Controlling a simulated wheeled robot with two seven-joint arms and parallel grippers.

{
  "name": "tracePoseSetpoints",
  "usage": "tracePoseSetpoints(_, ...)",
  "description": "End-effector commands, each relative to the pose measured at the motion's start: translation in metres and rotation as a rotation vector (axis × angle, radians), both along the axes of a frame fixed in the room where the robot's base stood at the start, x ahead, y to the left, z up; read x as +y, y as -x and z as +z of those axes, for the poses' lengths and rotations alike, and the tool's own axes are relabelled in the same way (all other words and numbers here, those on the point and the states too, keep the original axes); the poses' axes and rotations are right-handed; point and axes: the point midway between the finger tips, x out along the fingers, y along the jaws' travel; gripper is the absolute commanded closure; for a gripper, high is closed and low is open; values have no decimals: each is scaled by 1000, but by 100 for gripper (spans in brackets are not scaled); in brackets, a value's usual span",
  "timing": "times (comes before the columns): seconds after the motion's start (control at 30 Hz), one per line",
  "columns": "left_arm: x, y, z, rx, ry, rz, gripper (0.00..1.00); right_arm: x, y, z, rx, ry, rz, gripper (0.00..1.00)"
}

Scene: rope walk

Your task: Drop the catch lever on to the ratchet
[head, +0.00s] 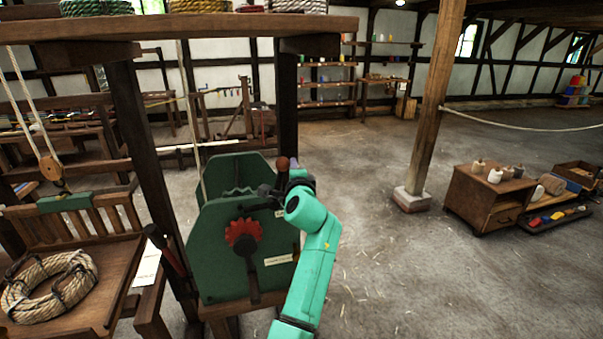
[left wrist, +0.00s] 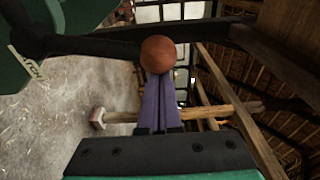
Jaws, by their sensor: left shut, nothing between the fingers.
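A green winch (head: 222,270) stands in the middle of the head view. A red toothed wheel (head: 241,230), which looks like the ratchet, sits on its front face. The catch lever's round red-brown knob (head: 283,163) shows at the winch's upper right. In the left wrist view, the knob (left wrist: 158,52) ends a dark lever bar (left wrist: 95,46). My left gripper (left wrist: 158,74) is shut and empty, its purple fingertips right at the knob; whether they touch is unclear. In the head view my left wrist hides part of the lever. The lever's contact with the ratchet cannot be seen.
A wooden bench (head: 95,285) with a rope coil (head: 48,287) stands at the left. A wooden post (head: 436,100) rises right of the winch, and a small cabinet (head: 487,205) stands further right. An overhead shelf (head: 180,27) spans above the winch. Floor between winch and post is clear.

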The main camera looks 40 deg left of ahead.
Motion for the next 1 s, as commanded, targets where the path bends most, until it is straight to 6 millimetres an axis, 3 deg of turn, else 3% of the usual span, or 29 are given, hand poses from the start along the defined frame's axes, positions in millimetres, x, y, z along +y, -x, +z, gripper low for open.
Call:
tracePoseSetpoints(0.4, 16, 24, 8, -175, 121, 0, 100, -3, -3, -5, -6, 4, 2, 28)
tracePoseSetpoints(1.0, 19, 27, 9, -198, 138, 2, 100, -5, -2, -5, -2, 6, 1, 28)
